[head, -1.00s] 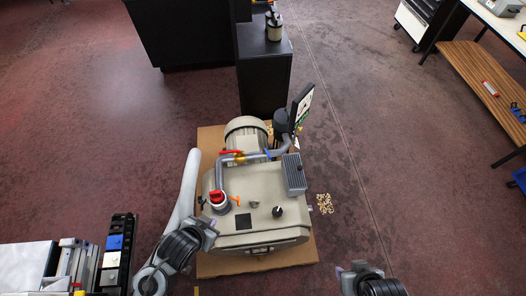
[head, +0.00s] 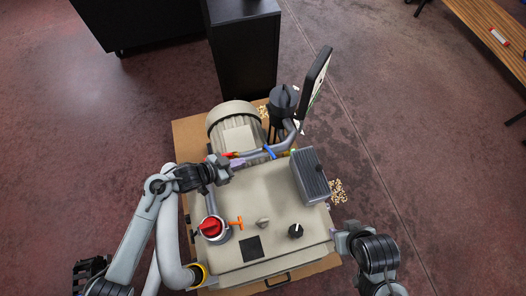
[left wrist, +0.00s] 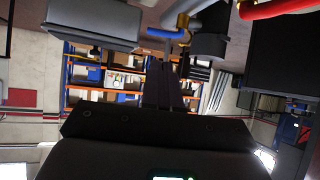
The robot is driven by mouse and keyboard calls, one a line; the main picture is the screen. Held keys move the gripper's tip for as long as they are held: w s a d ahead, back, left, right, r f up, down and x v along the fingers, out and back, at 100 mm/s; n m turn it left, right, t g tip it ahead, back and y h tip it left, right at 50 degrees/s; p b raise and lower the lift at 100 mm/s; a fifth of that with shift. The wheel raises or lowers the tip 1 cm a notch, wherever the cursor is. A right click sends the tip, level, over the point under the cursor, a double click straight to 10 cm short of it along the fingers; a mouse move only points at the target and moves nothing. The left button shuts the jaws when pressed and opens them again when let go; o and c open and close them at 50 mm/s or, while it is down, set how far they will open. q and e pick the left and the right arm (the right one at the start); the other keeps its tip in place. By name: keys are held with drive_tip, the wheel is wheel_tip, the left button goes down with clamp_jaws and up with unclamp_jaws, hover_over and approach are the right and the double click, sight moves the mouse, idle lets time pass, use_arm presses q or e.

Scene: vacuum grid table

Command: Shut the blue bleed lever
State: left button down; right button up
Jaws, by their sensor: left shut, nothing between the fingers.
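The blue bleed lever (head: 269,152) sits on the grey pipe (head: 252,157) on top of the beige pump unit (head: 270,205). It also shows in the left wrist view (left wrist: 166,33), above the fingertips in the picture. My left gripper (head: 234,165) is shut and empty. In the head view it is to the left of the blue lever and apart from it, close to the red lever (head: 231,154). The fingers (left wrist: 163,90) look closed together in the left wrist view. My right gripper (head: 340,240) is at the unit's right front edge; its jaws are unclear.
A red knob (head: 211,227) with an orange lever (head: 236,223) and a black knob (head: 295,231) are on the unit's top. A finned grey box (head: 309,175) stands at the right. A dark panel (head: 316,82) rises behind.

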use_arm(q)
drive_tip(key=b, duration=0.4)
approach(271, 154)
drive_tip(key=x, duration=0.5)
drive_tip(key=shift+x, duration=0.9)
drive_tip(key=shift+a, duration=0.1)
